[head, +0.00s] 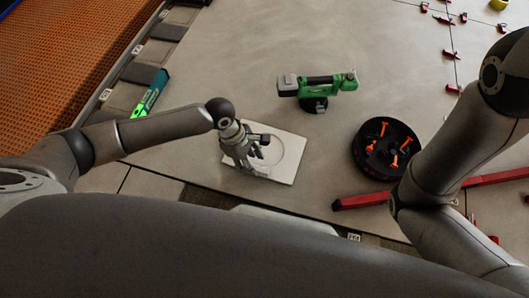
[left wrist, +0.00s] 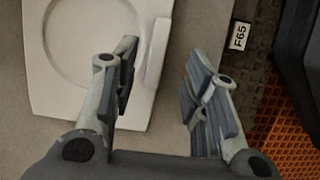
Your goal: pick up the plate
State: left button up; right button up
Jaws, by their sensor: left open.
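The plate (head: 291,160) is a pale, flat, square-cornered piece with a round ring on it. It lies on the grey floor at the centre of the head view, and it also shows at the upper left of the left wrist view (left wrist: 82,40). My left gripper (head: 262,151) is over the plate's left part and hides some of it. My right gripper is out of view.
A green and black power tool (head: 318,86) stands beyond the plate. A black round tray (head: 387,150) with orange pieces is to the right, near a red bar (head: 365,201). A teal box (head: 150,92) lies left. Small red clips (head: 453,88) dot the right floor.

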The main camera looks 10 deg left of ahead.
aim_at(256, 168)
pick_arm(q)
jog(key=b+x, duration=0.3)
jog(key=x, duration=0.1)
jog(key=shift+w+f, duration=0.1)
jog(key=shift+w, duration=0.05)
jog(key=shift+c, duration=0.2)
grip_shut()
